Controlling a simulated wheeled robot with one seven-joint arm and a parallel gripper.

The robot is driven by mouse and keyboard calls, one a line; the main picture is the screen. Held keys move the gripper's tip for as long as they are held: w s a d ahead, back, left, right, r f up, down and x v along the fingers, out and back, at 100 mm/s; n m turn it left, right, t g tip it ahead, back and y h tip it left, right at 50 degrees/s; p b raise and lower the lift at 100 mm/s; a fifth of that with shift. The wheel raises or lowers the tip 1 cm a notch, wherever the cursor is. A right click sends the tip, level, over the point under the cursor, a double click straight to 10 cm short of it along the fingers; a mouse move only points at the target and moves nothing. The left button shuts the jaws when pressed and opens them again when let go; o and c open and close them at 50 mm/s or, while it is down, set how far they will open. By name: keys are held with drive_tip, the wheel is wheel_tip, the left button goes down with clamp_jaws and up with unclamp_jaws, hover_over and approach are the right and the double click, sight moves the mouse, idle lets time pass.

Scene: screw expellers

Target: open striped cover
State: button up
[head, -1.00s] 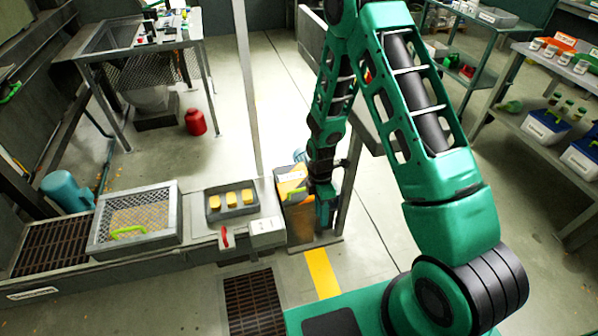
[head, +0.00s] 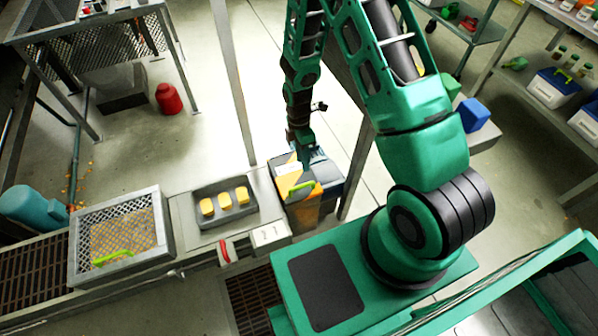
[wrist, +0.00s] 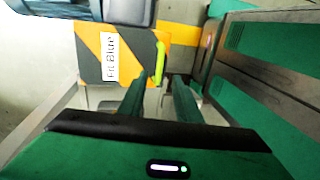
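The striped cover is orange and black with a white label and a lime-green handle. In the head view the striped cover (head: 283,182) sits at the right end of the bench, with its handle (head: 301,190) at its right side. In the wrist view the striped cover (wrist: 92,57) lies ahead of my gripper (wrist: 160,84), and the handle (wrist: 160,62) appears in line with the gap between the fingers. The fingers are apart with nothing seen held. I cannot tell whether they touch the handle. In the head view the fingertips are not clear.
A dark blue-grey machine part (wrist: 100,8) lies beyond the cover. Left of it are a tray with yellow blocks (head: 225,203), a red lever (head: 224,251) and a mesh guard (head: 120,235). A grey post (head: 232,85) rises behind the bench. Green-grey panels (wrist: 262,75) stand close on the right.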

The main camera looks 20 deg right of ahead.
drive_tip(key=f, duration=0.3)
drive_tip(key=s+f, duration=0.1)
drive_tip(key=f, duration=0.3)
drive_tip(key=s+f, duration=0.1)
drive_tip(key=f, duration=0.2)
drive_tip(key=shift+f, duration=0.25)
clamp_jaws()
